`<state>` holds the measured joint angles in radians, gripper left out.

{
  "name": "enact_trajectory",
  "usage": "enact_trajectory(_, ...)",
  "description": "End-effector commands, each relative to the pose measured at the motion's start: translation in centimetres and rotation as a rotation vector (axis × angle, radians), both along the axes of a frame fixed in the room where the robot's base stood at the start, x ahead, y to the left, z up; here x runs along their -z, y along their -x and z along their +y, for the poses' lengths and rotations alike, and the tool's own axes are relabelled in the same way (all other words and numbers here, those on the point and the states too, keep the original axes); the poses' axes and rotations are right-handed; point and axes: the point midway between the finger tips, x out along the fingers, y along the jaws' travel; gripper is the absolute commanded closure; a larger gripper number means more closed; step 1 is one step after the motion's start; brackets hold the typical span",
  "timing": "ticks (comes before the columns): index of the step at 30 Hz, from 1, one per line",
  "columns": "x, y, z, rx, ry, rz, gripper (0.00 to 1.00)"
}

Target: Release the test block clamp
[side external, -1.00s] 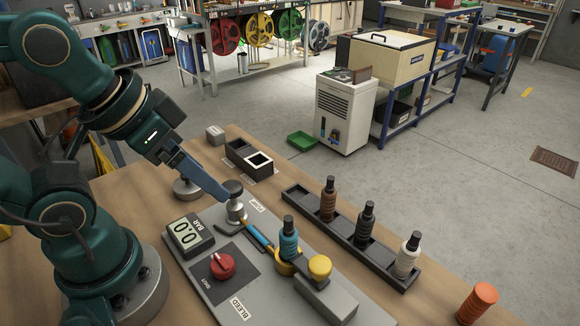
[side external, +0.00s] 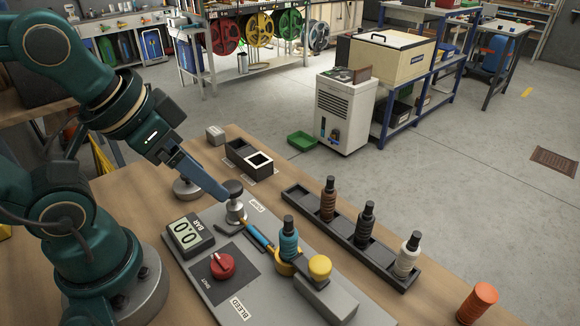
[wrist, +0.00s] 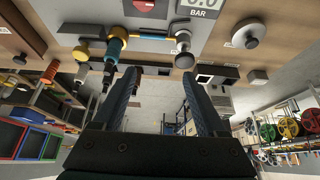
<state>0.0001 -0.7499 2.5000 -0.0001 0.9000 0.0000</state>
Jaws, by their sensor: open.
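The grey test block (side external: 335,296) has a dark arm with a yellow knob (side external: 319,267) on top; the knob also shows in the wrist view (wrist: 81,52). Beside it a teal ribbed hose fitting (side external: 289,243) stands upright in a yellow ring (side external: 286,268). A round dark pump knob (side external: 232,187) sits on a metal post. My gripper (side external: 224,193) appears close to the pump knob in the side view, apart from the yellow knob. In the wrist view its two blue fingers (wrist: 160,78) are spread with nothing between them.
The gauge (side external: 187,236) reads 0.0 BAR. A red bleed knob (side external: 222,265) is on the panel. A black rack (side external: 350,238) holds brown, black and white fittings. An orange ribbed piece (side external: 478,303) stands at the right. A dark tray (side external: 249,158) lies behind.

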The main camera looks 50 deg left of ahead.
Motion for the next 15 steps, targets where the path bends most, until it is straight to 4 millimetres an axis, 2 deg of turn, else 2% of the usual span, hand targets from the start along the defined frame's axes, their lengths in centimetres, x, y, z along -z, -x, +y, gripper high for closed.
enact_trajectory(1, 0.0, 0.0, 0.0, -0.002, 0.001, 0.000, 0.46)
enact_trajectory(5, 0.1, 0.1, 0.0, -0.049, 0.026, 0.007, 0.96)
enact_trajectory(6, 0.1, 0.3, 0.0, -0.083, 0.047, 0.015, 1.00)
enact_trajectory(11, -1.6, -0.2, -0.7, -0.306, 0.192, 0.033, 1.00)
enact_trajectory(15, -3.4, -1.4, -1.9, -0.552, 0.348, 0.114, 1.00)
